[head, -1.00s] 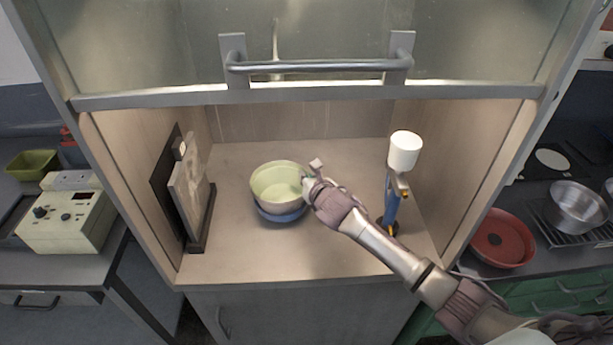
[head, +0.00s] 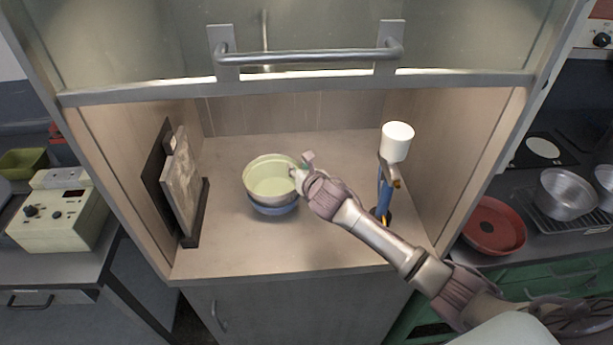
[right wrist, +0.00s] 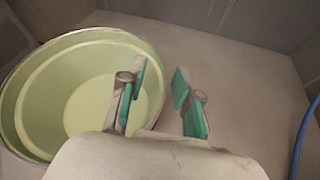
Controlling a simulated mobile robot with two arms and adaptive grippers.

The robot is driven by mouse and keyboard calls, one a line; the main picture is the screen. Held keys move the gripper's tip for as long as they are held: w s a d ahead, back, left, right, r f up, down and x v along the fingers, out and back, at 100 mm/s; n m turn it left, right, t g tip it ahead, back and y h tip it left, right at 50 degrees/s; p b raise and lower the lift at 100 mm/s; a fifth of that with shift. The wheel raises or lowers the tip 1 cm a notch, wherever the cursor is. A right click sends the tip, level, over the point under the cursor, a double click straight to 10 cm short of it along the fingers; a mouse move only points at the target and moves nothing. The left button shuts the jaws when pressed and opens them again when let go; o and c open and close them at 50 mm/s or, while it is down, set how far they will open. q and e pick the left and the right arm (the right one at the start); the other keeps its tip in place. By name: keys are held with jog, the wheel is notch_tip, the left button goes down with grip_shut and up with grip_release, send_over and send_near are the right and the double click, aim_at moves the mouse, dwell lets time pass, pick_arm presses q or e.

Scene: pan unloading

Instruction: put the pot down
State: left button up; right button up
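The pale green pot (head: 268,180) sits on top of a blue bowl (head: 272,208) on the cabinet floor, left of centre. My right gripper (head: 302,168) reaches in from the right to the pot's right rim. In the right wrist view the pot (right wrist: 55,95) fills the left side. There the right gripper's green-padded fingers (right wrist: 158,100) stand apart, one over the pot's inside and one outside the rim, with a visible gap between them. The blue bowl is mostly hidden under the pot. My left gripper is not in view.
A blue stand with a white cylinder (head: 396,141) is right of the pot, close to my right arm. A grey slab (head: 183,185) leans at the left wall. The cabinet's raised glass front with its handle (head: 305,60) hangs above. The cabinet floor is clear in front.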

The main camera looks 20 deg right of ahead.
jog(key=b+v, duration=0.1)
jog(key=v, duration=1)
jog(key=shift+s, duration=0.4)
